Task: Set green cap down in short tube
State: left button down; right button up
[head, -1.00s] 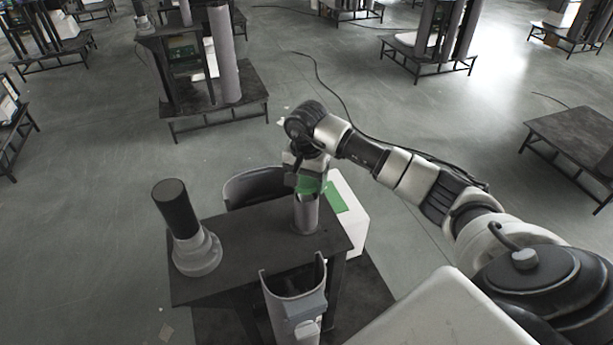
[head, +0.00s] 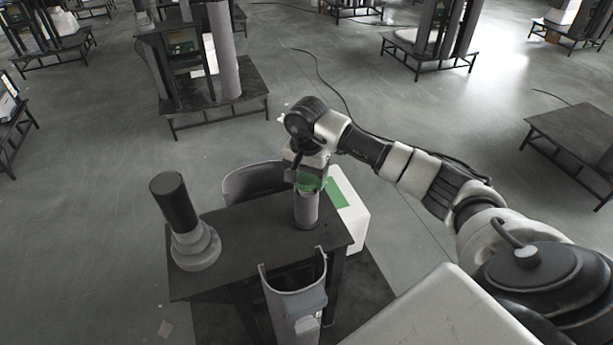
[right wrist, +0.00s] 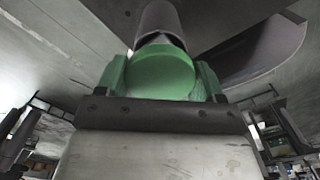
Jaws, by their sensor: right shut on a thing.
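The short tube (head: 306,211) is a grey upright cylinder near the right end of a dark table. My right gripper (head: 310,178) is directly above it, shut on the green cap (head: 306,184), which is partly covered by the gripper in the head view. In the right wrist view the cap (right wrist: 160,72) sits between two green fingers, with the tube (right wrist: 158,20) just beyond it. I cannot tell whether the cap touches or enters the tube. My left gripper is not in view.
A dark cylinder on a stepped grey base (head: 195,245) stands at the left of the dark table (head: 245,242). Curved shells stand behind (head: 250,180) and in front (head: 292,285). A white box with a green patch (head: 350,212) is behind the right edge.

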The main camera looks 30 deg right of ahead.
jog(key=shift+b, duration=0.3)
dwell(1.0)
jog(key=shift+f+b, duration=0.6)
jog(key=shift+b, duration=0.3)
dwell(1.1)
jog(key=o, duration=1)
jog(key=shift+r+p, duration=1.75)
jog(key=shift+r, duration=1.8)
jog(key=shift+s+f, duration=0.1)
